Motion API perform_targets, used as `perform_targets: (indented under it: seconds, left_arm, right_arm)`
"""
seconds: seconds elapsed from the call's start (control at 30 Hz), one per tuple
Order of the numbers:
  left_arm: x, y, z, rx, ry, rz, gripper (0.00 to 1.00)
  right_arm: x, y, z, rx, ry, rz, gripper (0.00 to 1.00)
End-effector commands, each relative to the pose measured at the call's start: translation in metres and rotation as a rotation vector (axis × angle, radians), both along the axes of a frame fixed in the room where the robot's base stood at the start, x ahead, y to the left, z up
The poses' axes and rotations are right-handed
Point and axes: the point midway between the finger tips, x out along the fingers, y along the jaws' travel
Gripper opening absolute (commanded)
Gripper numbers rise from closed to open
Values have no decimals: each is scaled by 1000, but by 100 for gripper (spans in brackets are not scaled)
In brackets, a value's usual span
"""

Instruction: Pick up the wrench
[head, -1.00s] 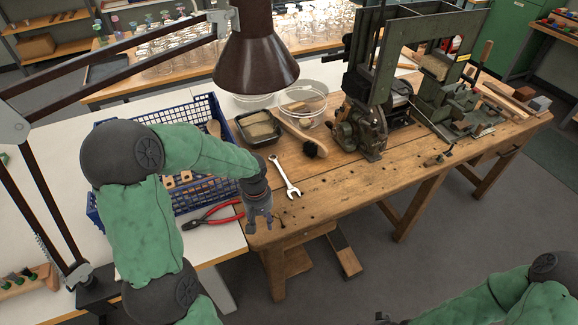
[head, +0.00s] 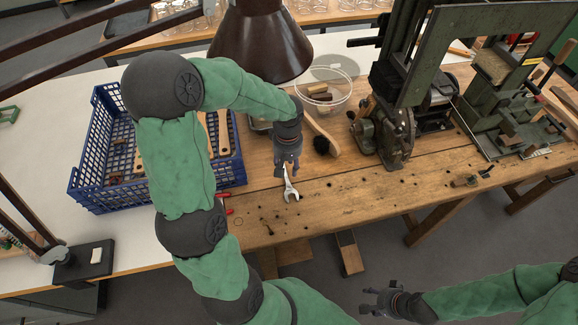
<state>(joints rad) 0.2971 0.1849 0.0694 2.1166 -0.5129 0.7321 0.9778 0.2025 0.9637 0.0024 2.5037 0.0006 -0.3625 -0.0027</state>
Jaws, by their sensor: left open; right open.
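The silver wrench (head: 291,193) lies on the wooden workbench, its open jaw end toward the front edge. My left gripper (head: 288,172) points down over the wrench's far part and hides most of the handle. The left gripper is open; whether its fingers touch the wrench or straddle it, I cannot tell. My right gripper (head: 372,299) is open and empty, low at the right, in front of the bench and away from the wrench.
Red plier handles (head: 227,211) show beside that arm. A brush (head: 322,144), a clear bowl (head: 340,97), a dark lamp shade (head: 259,45) and a green machine (head: 385,140) stand close by.

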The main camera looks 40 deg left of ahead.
Motion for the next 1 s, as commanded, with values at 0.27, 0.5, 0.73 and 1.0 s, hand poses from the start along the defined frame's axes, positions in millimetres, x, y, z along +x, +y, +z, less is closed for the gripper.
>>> perform_targets:
  seconds: [0.27, 0.5, 0.73, 1.0]
  left_arm:
    - [1, -1, -25, 0, 1, -2, 42]
    - [3, -1, -59, -1, 2, -1, 42]
    - [3, -1, -67, 0, 0, 0, 42]
    - [3, -1, -67, 0, 0, -1, 0]
  right_arm:
    - [0, 0, -12, 0, 0, 0, 52]
    - [0, 0, -30, 0, 0, 0, 52]
    - [0, 0, -31, 0, 0, 0, 52]
    - [0, 0, -31, 0, 0, 0, 52]
